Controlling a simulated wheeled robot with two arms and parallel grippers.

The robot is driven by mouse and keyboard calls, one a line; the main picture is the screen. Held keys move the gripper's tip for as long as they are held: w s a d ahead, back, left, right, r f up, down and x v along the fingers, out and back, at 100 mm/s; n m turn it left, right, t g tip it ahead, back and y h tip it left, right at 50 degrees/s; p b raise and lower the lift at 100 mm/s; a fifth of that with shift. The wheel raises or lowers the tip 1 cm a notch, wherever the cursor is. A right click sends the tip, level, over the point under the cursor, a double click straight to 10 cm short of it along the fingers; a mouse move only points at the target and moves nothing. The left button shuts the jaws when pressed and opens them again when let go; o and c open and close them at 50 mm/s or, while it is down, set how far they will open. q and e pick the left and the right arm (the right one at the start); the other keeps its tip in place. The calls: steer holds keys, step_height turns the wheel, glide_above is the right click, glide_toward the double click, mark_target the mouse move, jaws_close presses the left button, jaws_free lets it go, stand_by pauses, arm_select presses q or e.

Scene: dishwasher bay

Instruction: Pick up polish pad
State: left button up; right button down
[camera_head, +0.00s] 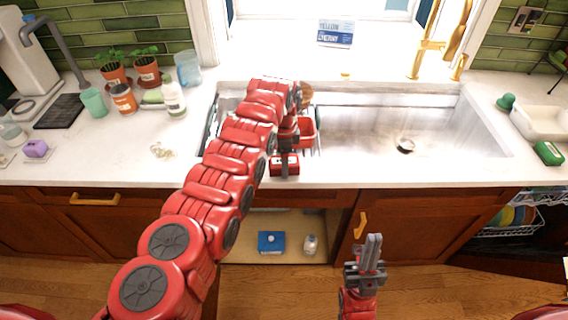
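I cannot tell for certain which thing is the polish pad. A small red block (292,170) lies at the front edge of the counter, before the sink. My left gripper (285,165) points down right at this block, and its finger overlaps it in the picture. Whether the finger touches or grips the block is hidden. My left arm crosses from the lower left over the counter. My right gripper (373,246) is over the floor in front of the cabinets, pointing up in the picture, with its fingers together and nothing seen between them.
The sink (440,125) holds a red item (307,132) near its left side. Below it, an open cabinet contains a blue box (271,242) and a small bottle (310,244). Pots, cups and a bottle stand on the left counter. A green item (548,153) lies at right.

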arm_select(q)
steer(key=c, duration=0.9)
steer(key=shift+r, duration=0.1)
